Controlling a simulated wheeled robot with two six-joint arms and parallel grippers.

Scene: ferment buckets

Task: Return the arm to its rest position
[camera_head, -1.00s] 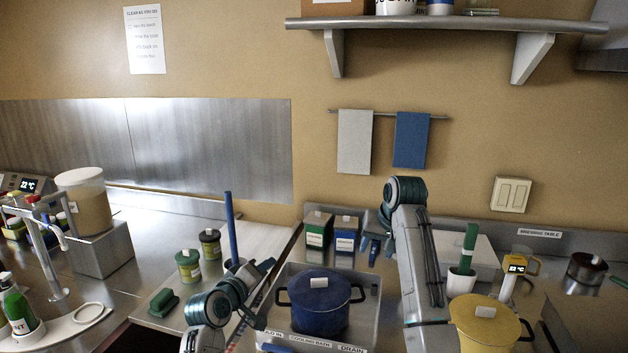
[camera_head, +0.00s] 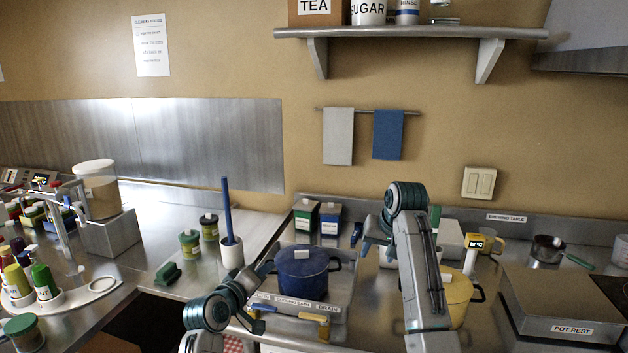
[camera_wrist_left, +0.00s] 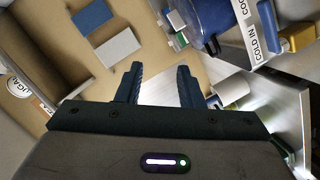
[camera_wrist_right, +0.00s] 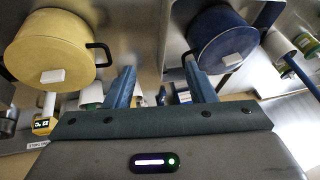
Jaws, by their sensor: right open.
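In the head view my left arm (camera_head: 222,305) is bent low at the front, left of the blue lidded pot (camera_head: 303,272). My left gripper (camera_wrist_left: 158,85) is open and empty in the left wrist view. My right arm (camera_head: 415,255) rises in front of the yellow pot (camera_head: 455,295) and partly hides it. Its gripper (camera_head: 362,240) points left beyond the blue pot, partly hidden by its own wrist. In the right wrist view my right gripper (camera_wrist_right: 160,85) is open and empty, with the yellow pot (camera_wrist_right: 50,48) left and the blue pot (camera_wrist_right: 222,40) right.
The blue pot stands in the cooling bath (camera_head: 338,300), with taps at its front. A pot rest (camera_head: 560,300) is at the right. A white holder (camera_head: 231,252) with a blue stick and green jars (camera_head: 189,243) stand left. The shelf (camera_head: 400,33) is overhead.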

